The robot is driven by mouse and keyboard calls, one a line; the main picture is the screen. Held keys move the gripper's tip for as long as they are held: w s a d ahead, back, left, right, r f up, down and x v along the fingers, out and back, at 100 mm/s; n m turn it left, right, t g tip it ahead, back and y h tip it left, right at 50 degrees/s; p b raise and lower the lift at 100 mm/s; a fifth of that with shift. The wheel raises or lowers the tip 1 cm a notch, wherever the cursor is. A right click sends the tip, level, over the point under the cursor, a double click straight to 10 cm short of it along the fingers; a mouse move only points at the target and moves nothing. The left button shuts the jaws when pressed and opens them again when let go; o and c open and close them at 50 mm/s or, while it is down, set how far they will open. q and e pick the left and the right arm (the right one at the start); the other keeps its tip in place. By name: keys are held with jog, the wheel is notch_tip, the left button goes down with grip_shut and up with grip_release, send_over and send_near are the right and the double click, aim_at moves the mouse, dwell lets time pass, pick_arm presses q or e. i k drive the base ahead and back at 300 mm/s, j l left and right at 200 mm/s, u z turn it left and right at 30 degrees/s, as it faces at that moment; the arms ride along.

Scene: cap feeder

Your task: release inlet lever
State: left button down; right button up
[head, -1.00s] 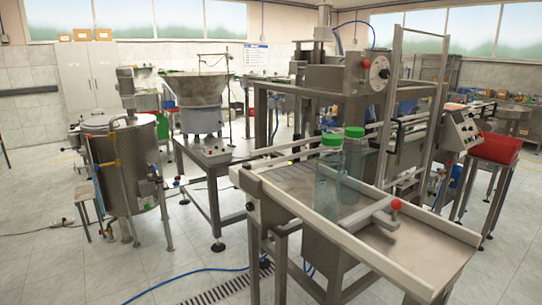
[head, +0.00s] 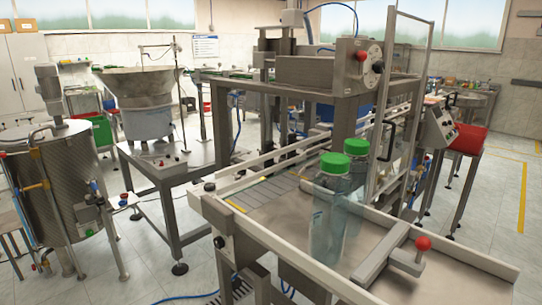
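The lever with a red ball knob (head: 423,243) is at the right of the infeed table (head: 290,211). Its grey bar (head: 385,252) reaches across the table bed in front of the bottles. Two clear bottles with green caps, the nearer one (head: 329,220) and the one behind it (head: 356,190), stand upright close together on the bed behind the bar. I cannot tell whether the bar touches the near bottle. Neither of my grippers shows in the head view.
The table's raised side rails (head: 280,250) border the bed. A clear-panelled guard frame (head: 382,130) stands beyond the bottles. A control box (head: 437,130) and a red bin (head: 468,141) are at right. A steel tank (head: 66,185) and a bowl feeder (head: 143,100) stand at left. Open floor lies at far right.

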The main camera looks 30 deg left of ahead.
aim_at(236, 177)
jog(key=i+j, duration=0.15)
jog(key=j, duration=0.3)
jog(key=i+j+z, duration=0.15)
jog(key=j, duration=0.3)
jog(key=i+j, duration=0.15)
jog(key=j, duration=0.35)
jog(key=i+j+z, duration=0.15)
jog(key=j, duration=0.8)
jog(key=i+j, duration=0.1)
jog(key=j, duration=0.25)
jog(key=i+j, duration=0.1)
jog(key=j, duration=0.3)
jog(key=i+j, duration=0.1)
jog(key=j, duration=0.25)
